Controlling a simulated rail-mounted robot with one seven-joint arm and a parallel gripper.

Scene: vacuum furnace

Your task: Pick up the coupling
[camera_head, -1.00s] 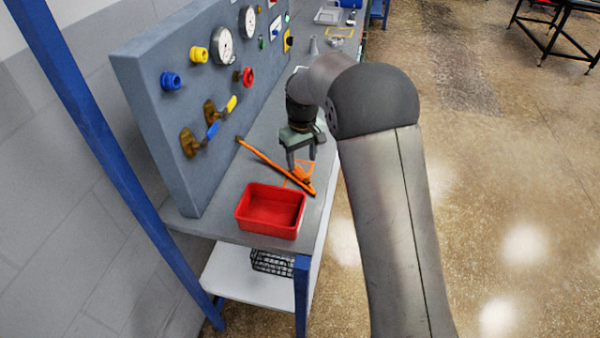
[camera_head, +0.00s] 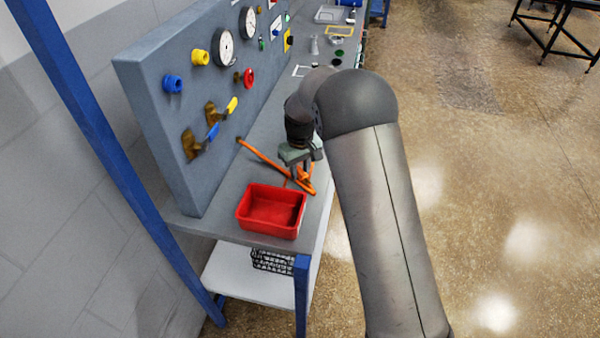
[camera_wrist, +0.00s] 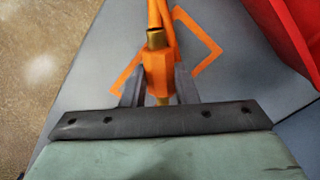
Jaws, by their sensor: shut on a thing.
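The coupling (camera_wrist: 157,72) is an orange piece with a brass end, joined to an orange hose. In the wrist view it stands between the two fingers of my gripper (camera_wrist: 158,88), which is shut on it. In the head view my gripper (camera_head: 302,172) points down over the bench, with the orange coupling showing small and partly hidden at its fingers. The orange hose (camera_head: 262,156) runs from the foot of the panel across the bench to the coupling. I cannot tell whether the coupling touches the bench.
An orange outline (camera_wrist: 207,66) is marked on the bench by the coupling. A red bin (camera_head: 270,226) stands close by at the near end of the bench. The grey panel (camera_head: 150,110) with gauges, knobs and valve handles rises at the left. Open floor lies to the right.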

